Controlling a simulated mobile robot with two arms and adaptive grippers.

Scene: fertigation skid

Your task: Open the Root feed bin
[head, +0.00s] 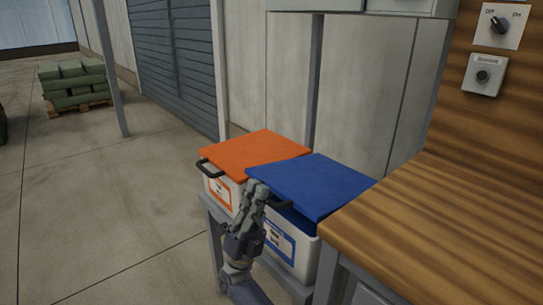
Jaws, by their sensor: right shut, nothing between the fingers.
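Two white bins stand side by side on a grey stand. The left one (216,191) has an orange lid (255,153) and an orange label. The right one (303,262) has a blue lid (315,184) and a blue label. The label text is too small to read, so I cannot tell which is the Root feed bin. A dark blue band shows under the blue lid's front edge; the lid looks slightly raised there. My right gripper (257,186) is shut and empty, in front of the bins beside the blue lid's dark handle (281,204). It hides part of both bins. My left gripper is out of view.
A wooden worktop (450,225) stands close on the right. A switch plate (500,25) and a grey box with a knob (484,75) are on the wooden panel above. A pallet of green sacks (75,85) is far left. The floor on the left is clear.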

